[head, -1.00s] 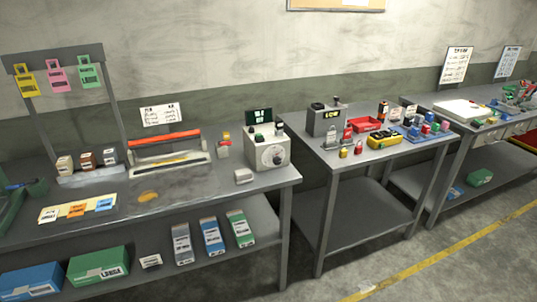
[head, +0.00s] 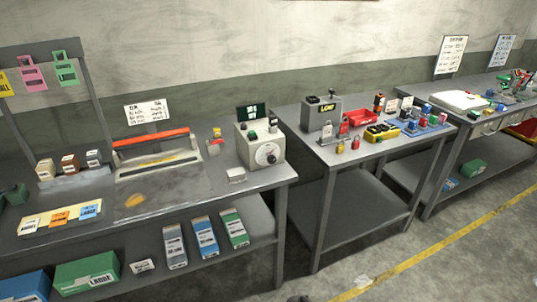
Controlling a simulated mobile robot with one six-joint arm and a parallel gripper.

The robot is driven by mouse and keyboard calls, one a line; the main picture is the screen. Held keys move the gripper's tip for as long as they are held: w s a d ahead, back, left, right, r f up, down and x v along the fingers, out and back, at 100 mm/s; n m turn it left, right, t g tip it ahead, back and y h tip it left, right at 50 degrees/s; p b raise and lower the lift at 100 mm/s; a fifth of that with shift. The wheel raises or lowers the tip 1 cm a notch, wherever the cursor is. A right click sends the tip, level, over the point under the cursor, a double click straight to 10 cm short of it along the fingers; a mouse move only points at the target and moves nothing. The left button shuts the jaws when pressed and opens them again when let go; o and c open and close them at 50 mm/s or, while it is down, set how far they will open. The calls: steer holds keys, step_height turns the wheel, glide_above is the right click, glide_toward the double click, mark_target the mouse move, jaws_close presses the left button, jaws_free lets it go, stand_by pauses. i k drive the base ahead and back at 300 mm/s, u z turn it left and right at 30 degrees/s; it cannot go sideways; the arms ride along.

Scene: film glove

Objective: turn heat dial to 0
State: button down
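The heat dial (head: 267,154) is a round, pale dial on the front of a grey-white control box (head: 246,146). The box stands near the right end of the left bench. A dark mark shows on the dial, but its setting is too small to read. Small knobs or buttons sit on top of the box, and a dark green display (head: 251,112) stands behind it. My gripper does not show in the head view.
A sealer with a red bar (head: 151,138) sits left of the box. A second table (head: 343,155) stands to the right, across a gap. Open floor (head: 450,240) lies at front right.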

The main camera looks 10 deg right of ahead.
mark_target(271, 159)
steer(key=u, duration=0.2)
steer(key=k, duration=0.9)
steer(key=u, duration=0.6)
steer(key=k, duration=0.5)
steer(key=u, duration=0.2)
steer(key=i, duration=1.1)
steer(key=u, duration=0.65)
